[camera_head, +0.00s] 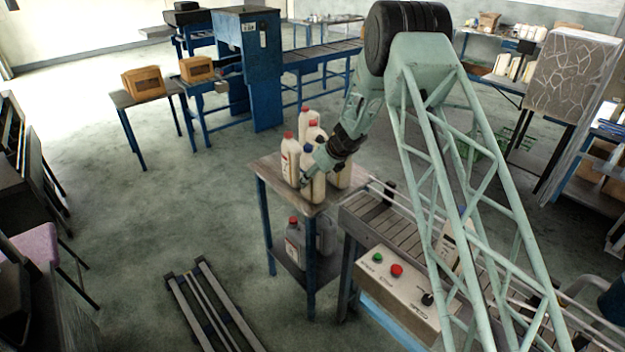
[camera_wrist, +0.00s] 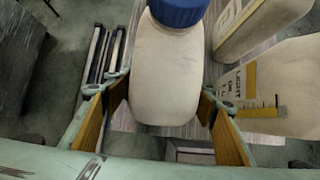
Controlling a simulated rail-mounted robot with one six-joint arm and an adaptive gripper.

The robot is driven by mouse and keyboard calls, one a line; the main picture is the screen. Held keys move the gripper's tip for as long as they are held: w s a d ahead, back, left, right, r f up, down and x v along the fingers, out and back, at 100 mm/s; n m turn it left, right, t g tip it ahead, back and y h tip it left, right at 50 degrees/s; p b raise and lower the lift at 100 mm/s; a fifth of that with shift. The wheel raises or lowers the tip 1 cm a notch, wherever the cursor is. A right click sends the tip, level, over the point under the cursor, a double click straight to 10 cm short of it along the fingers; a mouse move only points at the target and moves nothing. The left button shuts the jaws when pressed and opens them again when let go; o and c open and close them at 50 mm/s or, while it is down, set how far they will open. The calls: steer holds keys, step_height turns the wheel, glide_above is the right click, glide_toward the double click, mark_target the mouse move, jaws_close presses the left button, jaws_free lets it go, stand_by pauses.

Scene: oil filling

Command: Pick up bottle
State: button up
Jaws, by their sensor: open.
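A cream bottle with a blue cap (camera_wrist: 168,75) stands upright between the two fingers of my gripper (camera_wrist: 163,110) in the wrist view. The fingers have tan pads and are open, with a gap visible on each side of the bottle. In the head view my gripper (camera_head: 308,180) is low over the small table (camera_head: 268,168), at the blue-capped bottle (camera_head: 306,158), partly hiding it. Several other cream bottles stand close by, among them a red-capped bottle (camera_head: 290,160) to the left and another (camera_head: 308,122) behind.
Two cream bottles stand close on the right in the wrist view, one with lettering (camera_wrist: 275,90). A roller conveyor (camera_head: 385,225) and a control box with buttons (camera_head: 395,285) adjoin the table. Grey and white bottles (camera_head: 294,240) sit on its lower shelf.

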steer(key=shift+w+a+f, duration=0.2)
steer(key=shift+f, duration=0.25)
steer(key=shift+c, duration=0.4)
steer(key=c, duration=1.4)
steer(key=shift+r, duration=0.15)
steer(key=s+d+r+b, duration=0.2)
steer(key=s+d+b, duration=0.1)
steer(key=s, duration=0.4)
steer(key=s+d+r+b, duration=0.2)
steer(key=s+b, duration=0.1)
steer(key=s, duration=0.4)
steer(key=shift+s+d+r+b, duration=0.3)
steer(key=shift+s+d+r, duration=0.1)
steer(key=shift+c, duration=0.2)
steer(key=shift+d, duration=0.1)
stand_by(0.4)
